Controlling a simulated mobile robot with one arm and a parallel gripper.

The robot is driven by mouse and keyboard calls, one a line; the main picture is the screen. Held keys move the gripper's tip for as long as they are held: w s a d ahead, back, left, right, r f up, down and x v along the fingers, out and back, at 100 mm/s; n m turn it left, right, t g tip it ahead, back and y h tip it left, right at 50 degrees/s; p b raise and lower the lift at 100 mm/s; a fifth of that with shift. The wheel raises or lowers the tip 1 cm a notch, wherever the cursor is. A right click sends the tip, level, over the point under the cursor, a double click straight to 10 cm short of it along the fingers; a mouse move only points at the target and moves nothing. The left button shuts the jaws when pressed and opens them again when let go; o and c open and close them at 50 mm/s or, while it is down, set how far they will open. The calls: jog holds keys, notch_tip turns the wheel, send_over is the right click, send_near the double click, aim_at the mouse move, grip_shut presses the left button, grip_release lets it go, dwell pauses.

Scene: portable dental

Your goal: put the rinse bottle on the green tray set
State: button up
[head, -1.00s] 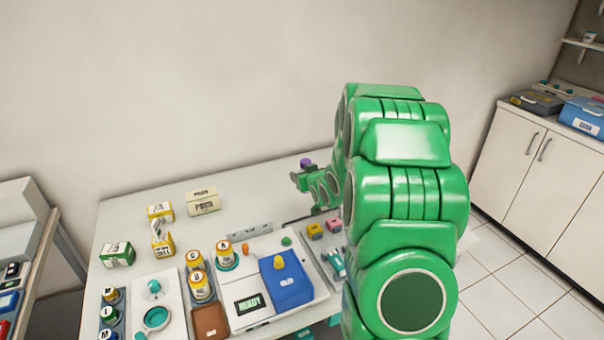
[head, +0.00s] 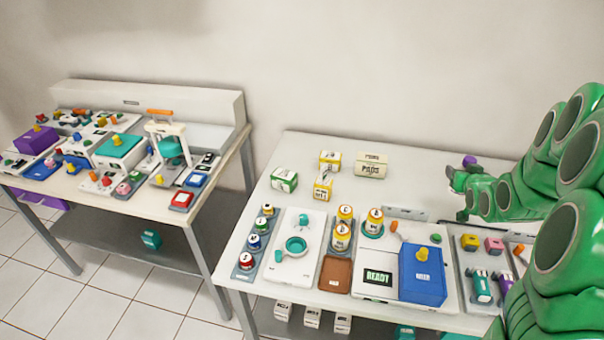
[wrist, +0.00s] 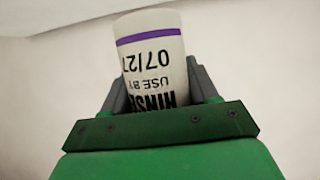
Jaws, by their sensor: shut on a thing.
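My gripper (wrist: 160,110) is shut on the rinse bottle (wrist: 152,52), a white bottle with a purple band and printed label, seen upside down in the wrist view. In the head view the bottle's purple cap (head: 469,160) shows above my gripper (head: 462,180), over the right rear of the near table. The rest of the bottle is mostly hidden there. I cannot tell which item is the green tray set; a grey tray (head: 462,236) with yellow and pink blocks and green-and-white pieces lies on the table's right, partly behind my arm.
The near table (head: 310,170) holds small boxes, labelled bottles, a white station (head: 290,262) and a unit with a blue box (head: 422,275). A second, crowded table (head: 85,195) stands to the left, with a floor gap between.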

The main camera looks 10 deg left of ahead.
jog(key=a+r+n+y, duration=0.3)
jog(key=a+y, duration=0.1)
jog(key=a, duration=2.1)
jog(key=s+a+r+n+g+y, duration=0.1)
jog(key=s+a+n+y, duration=0.15)
jog(key=a, duration=0.85)
jog(key=s+a+r+n+g+y, duration=0.1)
jog(key=s+a, duration=0.3)
jog(key=a, duration=0.8)
send_over(282, 171)
jog(key=shift+w+f, duration=0.15)
jog(key=shift+f, duration=6.2)
jog(key=o, duration=1.2)
jog(key=shift+f+h, duration=0.1)
jog(key=shift+h, duration=0.15)
jog(key=shift+c, duration=0.2)
